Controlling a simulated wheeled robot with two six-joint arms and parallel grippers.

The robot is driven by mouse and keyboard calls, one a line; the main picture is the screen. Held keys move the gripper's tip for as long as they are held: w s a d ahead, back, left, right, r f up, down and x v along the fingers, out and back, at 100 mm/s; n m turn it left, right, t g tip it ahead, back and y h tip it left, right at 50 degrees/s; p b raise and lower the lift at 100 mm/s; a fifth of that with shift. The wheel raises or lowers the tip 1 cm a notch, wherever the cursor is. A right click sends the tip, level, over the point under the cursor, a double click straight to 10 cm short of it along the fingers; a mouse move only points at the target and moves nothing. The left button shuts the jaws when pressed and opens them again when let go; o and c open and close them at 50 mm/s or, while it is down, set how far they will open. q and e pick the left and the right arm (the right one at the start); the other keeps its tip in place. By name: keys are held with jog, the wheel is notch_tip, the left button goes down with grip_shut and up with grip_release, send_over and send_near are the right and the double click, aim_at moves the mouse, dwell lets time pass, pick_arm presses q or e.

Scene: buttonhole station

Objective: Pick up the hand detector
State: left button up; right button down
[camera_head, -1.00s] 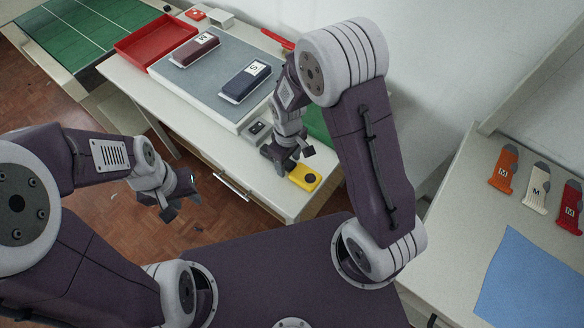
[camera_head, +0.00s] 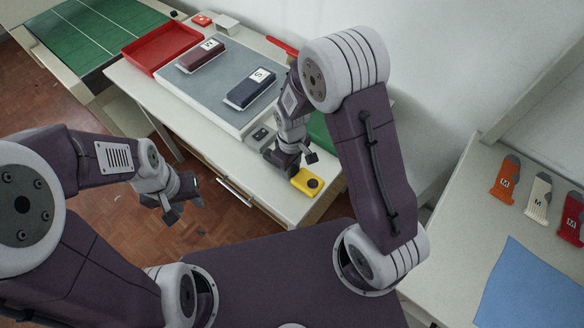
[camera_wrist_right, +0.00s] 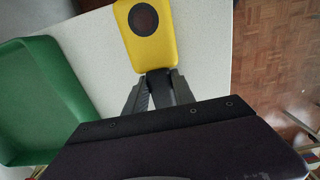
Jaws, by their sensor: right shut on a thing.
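The hand detector is a yellow block with a dark round disc (camera_head: 305,182), near the front corner of the white table. My right gripper (camera_head: 290,165) is at its far-left end. In the right wrist view the detector (camera_wrist_right: 147,35) lies beyond the dark fingers (camera_wrist_right: 158,88), which are shut on its near end. My left gripper (camera_head: 182,204) is open and empty over the floor, away from the table.
A green tray (camera_wrist_right: 45,100) lies beside the right gripper. A grey board (camera_head: 195,88) bears a maroon packet (camera_head: 200,56) and a navy packet (camera_head: 249,88). A red tray (camera_head: 160,48) is behind. A side table at right holds a blue cloth (camera_head: 530,290) and several colored items.

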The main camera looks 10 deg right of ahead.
notch_tip(320, 180, up, 4)
jog(key=p, duration=0.3)
jog(key=s+a+r+p, duration=0.1)
jog(key=s+r+p, duration=0.4)
jog(key=s, duration=0.6)
jog(key=shift+s+a+r, duration=0.3)
jog(key=shift+a+r, duration=0.05)
jog(key=shift+r, duration=0.05)
jog(key=c, duration=2)
grip_release()
grip_shut()
